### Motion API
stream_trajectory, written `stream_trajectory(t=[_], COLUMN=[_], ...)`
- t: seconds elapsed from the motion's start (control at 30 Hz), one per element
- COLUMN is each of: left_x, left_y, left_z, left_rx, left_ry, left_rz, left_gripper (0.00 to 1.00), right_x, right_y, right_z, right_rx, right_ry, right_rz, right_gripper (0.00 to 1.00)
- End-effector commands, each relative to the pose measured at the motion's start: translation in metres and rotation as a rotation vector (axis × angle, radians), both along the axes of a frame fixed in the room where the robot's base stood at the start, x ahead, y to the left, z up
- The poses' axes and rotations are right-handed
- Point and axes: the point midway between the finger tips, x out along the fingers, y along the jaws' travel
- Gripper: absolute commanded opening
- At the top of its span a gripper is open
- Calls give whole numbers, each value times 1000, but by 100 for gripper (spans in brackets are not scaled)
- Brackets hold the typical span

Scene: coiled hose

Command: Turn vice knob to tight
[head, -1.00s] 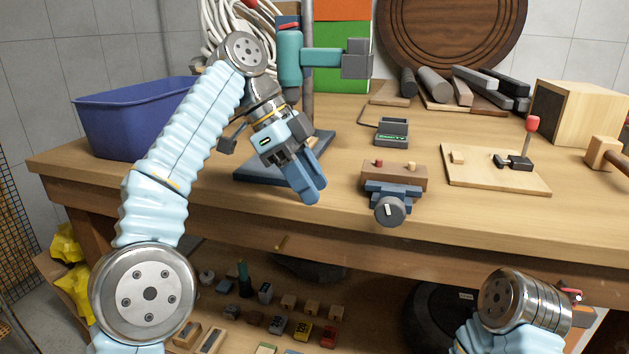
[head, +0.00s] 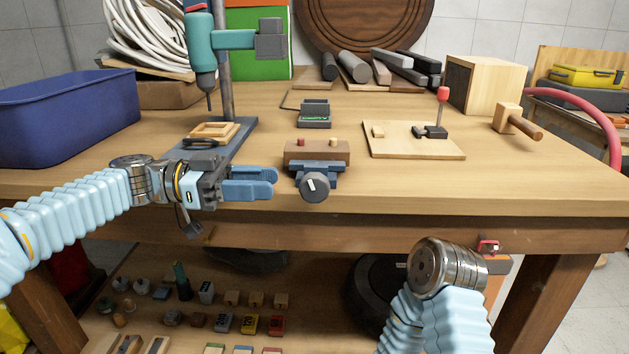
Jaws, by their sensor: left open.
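The vice (head: 318,168) is blue-grey and sits at the front edge of the workbench, with a wooden block between its jaws. Its round dark grey knob (head: 314,187) faces me and has a pale pointer mark tilted slightly from upright. My left gripper (head: 272,182) is open and empty, just left of the knob, with its blue fingers pointing right toward it. A small gap shows between fingertips and knob. My right arm is at the lower right; its gripper fingers are not clearly visible, and only a red and dark end part (head: 489,247) shows past the wrist.
A drill press (head: 203,55) stands behind my left gripper. A blue bin (head: 68,120) is at the left. A toggle clamp on a board (head: 415,140) and a mallet (head: 515,120) lie to the right. The bench front right of the knob is clear.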

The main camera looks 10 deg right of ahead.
Motion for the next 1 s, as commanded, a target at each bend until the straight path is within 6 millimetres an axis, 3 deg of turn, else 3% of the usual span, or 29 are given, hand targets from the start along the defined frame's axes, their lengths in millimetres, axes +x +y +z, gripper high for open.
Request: stream_trajectory(t=[0.2,0.4,0.8,1.0], left_x=[-15,-23,-25,-25], left_y=[-49,-78,-86,-86], left_z=[3,1,0,0], left_rx=[1,2,2,2], left_ry=[1,0,-1,-1], left_rz=[-4,-3,-2,-2], left_gripper=[40,40,40,11], right_x=[0,0,0,0], right_y=[0,1,1,1], right_z=[12,17,18,18], right_rx=[1,2,2,2], right_ry=[0,0,0,0], right_rz=[2,3,4,4], right_gripper=[43,43,43,43])
